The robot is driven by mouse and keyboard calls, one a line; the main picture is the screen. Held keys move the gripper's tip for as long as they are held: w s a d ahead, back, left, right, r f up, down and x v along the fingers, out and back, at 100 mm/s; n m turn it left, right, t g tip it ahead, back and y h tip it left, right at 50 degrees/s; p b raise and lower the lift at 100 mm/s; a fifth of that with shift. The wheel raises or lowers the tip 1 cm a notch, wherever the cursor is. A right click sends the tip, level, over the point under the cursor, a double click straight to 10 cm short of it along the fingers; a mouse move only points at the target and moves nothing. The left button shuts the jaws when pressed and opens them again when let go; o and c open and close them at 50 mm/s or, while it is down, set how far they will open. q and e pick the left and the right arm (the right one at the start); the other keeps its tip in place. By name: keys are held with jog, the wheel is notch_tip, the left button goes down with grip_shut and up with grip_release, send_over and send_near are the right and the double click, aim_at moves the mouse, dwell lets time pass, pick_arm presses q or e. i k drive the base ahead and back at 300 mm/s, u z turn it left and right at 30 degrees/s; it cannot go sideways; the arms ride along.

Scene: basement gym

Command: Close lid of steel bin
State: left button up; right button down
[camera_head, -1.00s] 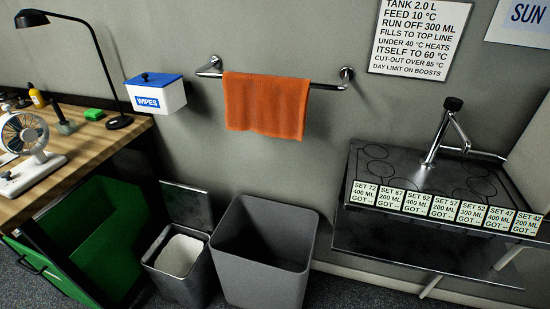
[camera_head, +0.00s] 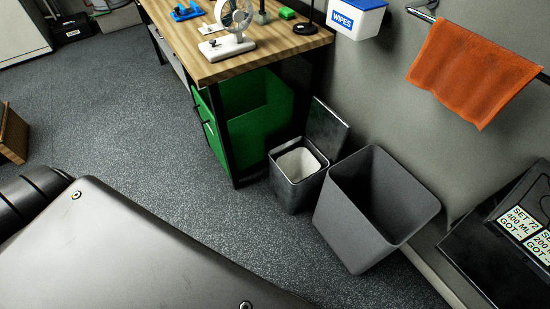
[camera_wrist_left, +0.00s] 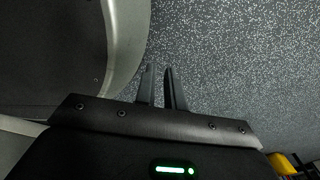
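The small steel bin (camera_head: 294,190) stands on the floor between the desk and a larger grey bin. A white liner (camera_head: 299,165) shows inside it. Its lid (camera_head: 327,132) is open, standing up at the bin's back by the wall. In the left wrist view my left gripper (camera_wrist_left: 159,70) points over bare floor, with a narrow gap between its two fingers and nothing between them. It is away from the steel bin, which that view does not show. My right gripper is in no current view.
The larger grey open bin (camera_head: 342,216) stands close on the right of the steel bin. The wooden desk (camera_head: 265,52) with a green drawer unit (camera_head: 251,124) is on the left. Speckled floor (camera_head: 130,110) is clear in front. A towel (camera_head: 474,66) hangs at right.

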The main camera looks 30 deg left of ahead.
aim_at(328, 129)
jog(key=u, duration=0.65)
jog(key=k, duration=0.5)
jog(key=u, duration=1.35)
jog(key=i, duration=1.25)
jog(key=z, duration=1.15)
